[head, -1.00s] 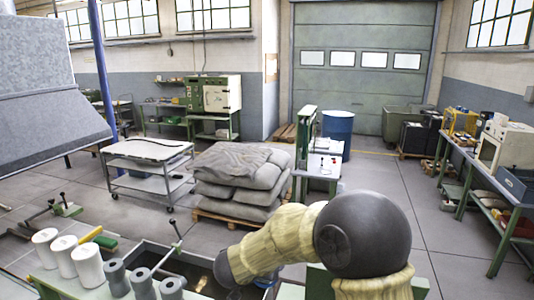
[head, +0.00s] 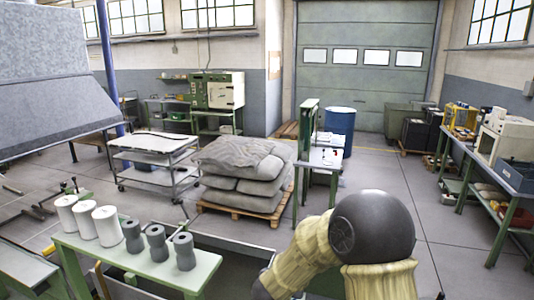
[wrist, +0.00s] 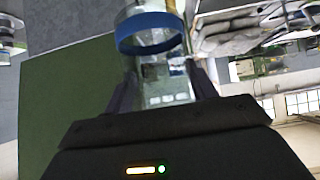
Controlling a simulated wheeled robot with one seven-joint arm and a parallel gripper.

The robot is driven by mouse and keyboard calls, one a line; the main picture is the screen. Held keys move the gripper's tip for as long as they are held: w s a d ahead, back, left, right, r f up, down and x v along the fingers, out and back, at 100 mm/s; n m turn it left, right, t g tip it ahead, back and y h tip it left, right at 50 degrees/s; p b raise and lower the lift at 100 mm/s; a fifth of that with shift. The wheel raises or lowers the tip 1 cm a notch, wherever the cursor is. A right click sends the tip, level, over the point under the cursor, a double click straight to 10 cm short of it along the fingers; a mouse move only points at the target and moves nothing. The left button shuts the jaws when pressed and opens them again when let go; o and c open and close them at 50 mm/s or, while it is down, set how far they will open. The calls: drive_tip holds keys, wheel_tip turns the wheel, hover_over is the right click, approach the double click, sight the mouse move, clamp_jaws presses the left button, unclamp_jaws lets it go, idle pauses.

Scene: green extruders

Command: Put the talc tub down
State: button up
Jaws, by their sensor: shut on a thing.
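In the wrist view my gripper (wrist: 162,80) is shut on a pale, see-through-looking tub with a blue band, the talc tub (wrist: 150,38). The tub sits between the two dark fingers, and its far end runs out at the top of the picture. A flat dark green surface (wrist: 65,100) fills the left of the wrist view; I cannot tell its distance from the tub. In the head view my arm bends down at the lower right, and the gripper and tub are out of sight.
A narrow pale green bench (head: 85,245) at lower left carries white cylinders (head: 85,222) and grey spools (head: 157,243) in a row. Stacked sacks (head: 240,165) lie on a pallet, with a trolley (head: 155,165) left of them. Open floor (head: 385,190) lies at right of centre.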

drive_tip(key=s+d+f+b, duration=0.2)
drive_tip(key=d+f+b, duration=0.1)
drive_tip(key=d+f, duration=0.7)
wheel_tip(320, 180, down, 4)
drive_tip(key=shift+s+d+r, duration=0.15)
drive_tip(key=shift+s+r, duration=0.05)
drive_tip(key=shift+s, duration=0.2)
